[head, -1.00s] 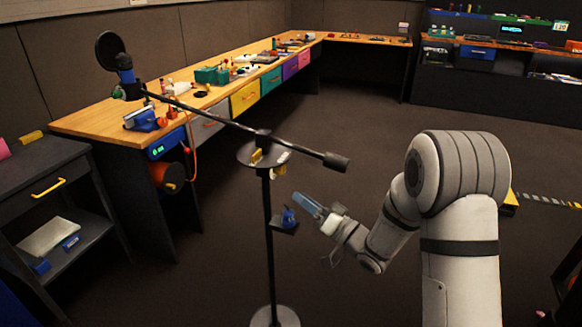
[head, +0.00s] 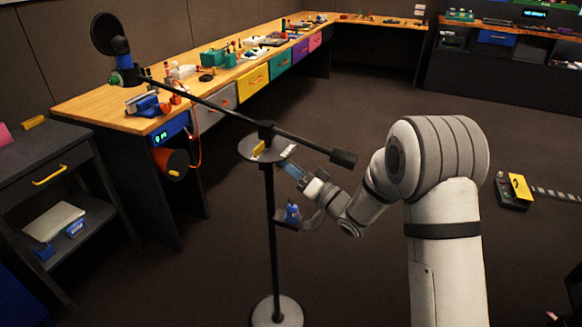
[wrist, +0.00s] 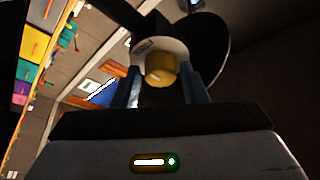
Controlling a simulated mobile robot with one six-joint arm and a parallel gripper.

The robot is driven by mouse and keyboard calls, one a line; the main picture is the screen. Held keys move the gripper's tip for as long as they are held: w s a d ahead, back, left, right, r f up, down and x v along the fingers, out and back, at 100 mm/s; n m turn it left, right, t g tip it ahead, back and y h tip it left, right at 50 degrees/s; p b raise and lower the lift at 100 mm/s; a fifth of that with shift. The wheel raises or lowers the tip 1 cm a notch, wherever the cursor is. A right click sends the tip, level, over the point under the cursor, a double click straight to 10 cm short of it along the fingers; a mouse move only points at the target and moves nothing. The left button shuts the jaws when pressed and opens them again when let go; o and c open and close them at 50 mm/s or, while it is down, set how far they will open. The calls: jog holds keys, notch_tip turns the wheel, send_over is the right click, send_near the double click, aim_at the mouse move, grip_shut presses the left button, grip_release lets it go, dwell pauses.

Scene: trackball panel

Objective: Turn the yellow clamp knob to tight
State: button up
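The yellow clamp knob (wrist: 160,70) shows in the wrist view as a short round knob on a pale round plate (wrist: 172,50) below the black boom. My gripper (wrist: 161,82) has its two blue fingers apart, one on each side of the knob, with nothing clearly held. I cannot tell whether the fingers touch it or how far it reaches between them. In the head view my gripper (head: 287,168) is just below and right of the stand's disc (head: 243,147). A yellow part (head: 259,148) shows on that disc; I cannot tell whether it is the same knob.
The black boom (head: 215,108) crosses above my gripper and ends in a dark counterweight (head: 343,158). A wooden bench (head: 95,109) lies behind to the left.

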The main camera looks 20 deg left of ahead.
jog(key=shift+c, duration=0.2)
jog(key=c, duration=0.7)
jog(key=shift+o, duration=0.2)
jog(key=shift+f+b, duration=0.15)
jog(key=shift+b, duration=0.4)
jog(key=n+g+b, duration=0.4)
jog(key=n+b, duration=0.3)
jog(key=n, duration=0.3)
jog(key=w+n+g+b, duration=0.1)
jog(key=n+g+b, duration=0.3)
jog(key=n+b, duration=0.3)
jog(key=n+g+h+b, duration=0.1)
jog(key=n+g+b, duration=0.3)
jog(key=n+b, duration=0.3)
jog(key=shift+w+r+n+g, duration=0.1)
jog(key=shift+r+n+g, duration=0.05)
jog(key=shift+n, duration=1.3)
jog(key=shift+w+r+n+g, duration=0.1)
jog(key=shift+r+n+g, duration=0.05)
jog(key=shift+n, duration=1.3)
